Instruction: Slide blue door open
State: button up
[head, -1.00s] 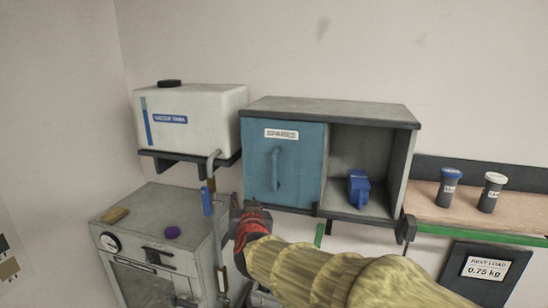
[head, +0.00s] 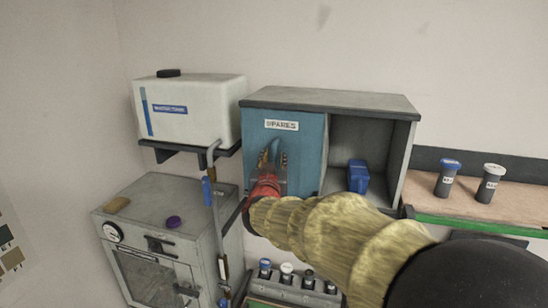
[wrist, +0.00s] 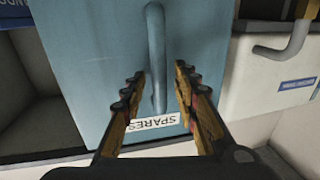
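The blue door (head: 308,148) labelled SPARES covers the left half of a grey cabinet (head: 330,99). The cabinet's right half is open and holds a blue object (head: 358,177). In the wrist view the blue door (wrist: 85,60) fills the middle, with its vertical bar handle (wrist: 156,60) running down toward the SPARES label. My gripper (head: 272,158) is in front of the door at the handle. In the wrist view my gripper (wrist: 157,75) is open, with one finger on each side of the handle. I cannot tell whether either finger touches it.
A white water tank (head: 190,108) stands on a shelf left of the cabinet, with a pipe (head: 213,190) running down beside it. A grey oven-like box (head: 160,235) is below. A wooden counter (head: 515,205) with two capped jars is at the right. Several small bottles stand below the cabinet.

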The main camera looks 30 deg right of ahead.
jog(key=shift+w+d, duration=0.15)
jog(key=shift+c, duration=0.8)
grip_shut()
